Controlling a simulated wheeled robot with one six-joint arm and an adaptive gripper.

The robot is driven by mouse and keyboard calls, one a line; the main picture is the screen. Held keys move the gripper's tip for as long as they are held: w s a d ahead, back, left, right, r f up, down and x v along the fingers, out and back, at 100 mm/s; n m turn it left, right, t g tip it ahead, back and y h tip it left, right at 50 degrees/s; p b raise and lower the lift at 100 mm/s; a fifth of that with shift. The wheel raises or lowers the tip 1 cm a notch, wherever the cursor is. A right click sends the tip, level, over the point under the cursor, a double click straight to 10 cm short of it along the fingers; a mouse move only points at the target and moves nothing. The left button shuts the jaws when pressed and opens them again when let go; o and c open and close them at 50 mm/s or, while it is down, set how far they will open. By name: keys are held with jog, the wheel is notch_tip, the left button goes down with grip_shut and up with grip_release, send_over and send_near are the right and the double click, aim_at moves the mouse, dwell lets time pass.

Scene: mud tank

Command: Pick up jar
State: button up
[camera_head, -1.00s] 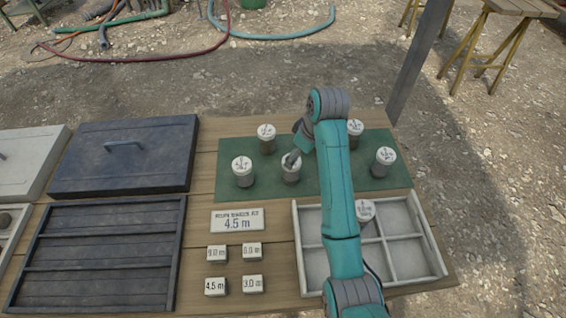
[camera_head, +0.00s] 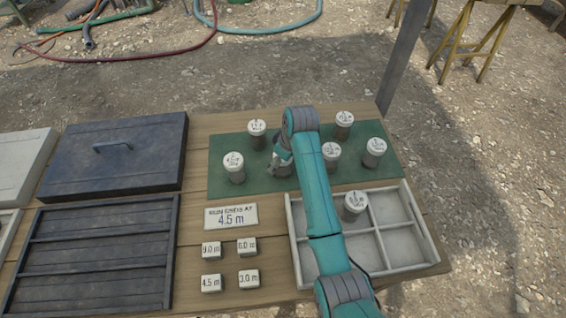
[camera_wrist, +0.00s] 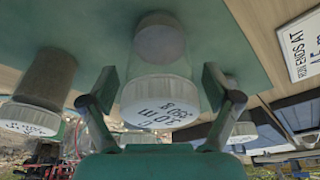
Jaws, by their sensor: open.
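Several grey jars with white printed lids stand upright on a green mat (camera_head: 222,188). One jar (camera_head: 281,169) in the middle of the mat is partly covered by my gripper (camera_head: 282,150). In the wrist view this jar (camera_wrist: 157,62) sits between the two open fingers of my gripper (camera_wrist: 160,88), with clear gaps on both sides and its lid facing the camera. Neighbouring jars are the left one (camera_head: 234,168), the back-left one (camera_head: 257,134), and on the right a nearer one (camera_head: 330,156), a back one (camera_head: 343,124) and an outer one (camera_head: 373,151).
A divided white tray (camera_head: 432,235) at the front right holds one jar (camera_head: 355,206); my arm passes over it. A sign reading 4.5 m (camera_head: 231,217), several small labelled blocks (camera_head: 211,284), a dark lid (camera_head: 120,165) and a slatted dark box (camera_head: 95,258) lie left.

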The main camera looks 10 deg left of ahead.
jog(key=c, duration=1.5)
jog(key=shift+r, duration=0.1)
jog(key=shift+c, duration=0.2)
